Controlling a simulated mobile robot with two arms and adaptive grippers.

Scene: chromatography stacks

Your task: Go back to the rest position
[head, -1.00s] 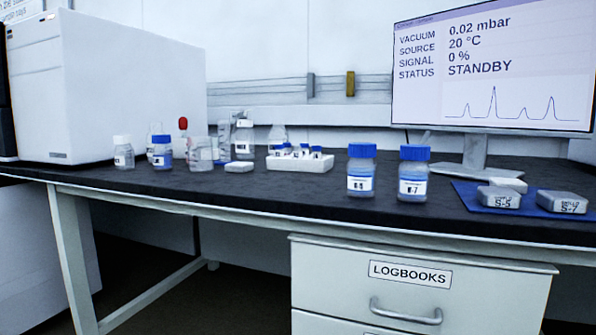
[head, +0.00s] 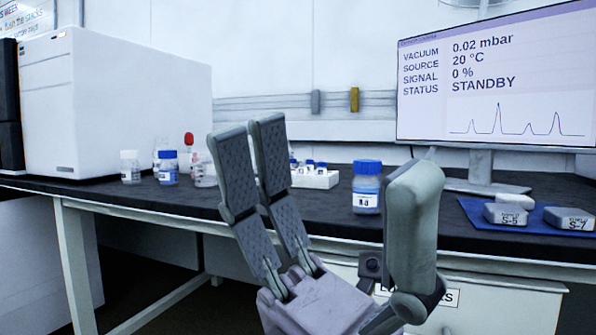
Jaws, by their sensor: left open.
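My left gripper (head: 332,152) is raised in front of the bench in the head view, with two grey fingers on the left and one on the right. It is open, with wide space between the fingers and nothing held. A blue-capped bottle (head: 366,187) stands upright on the bench, seen through the gap behind the fingers. The second blue-capped bottle beside it is hidden behind the right finger. My right gripper is not in view.
The dark bench (head: 110,193) carries a white instrument (head: 120,105), small bottles at left, a white vial rack (head: 318,179), a monitor (head: 500,80) and a blue mat (head: 478,213) with labelled blocks. A drawer unit (head: 520,305) stands below.

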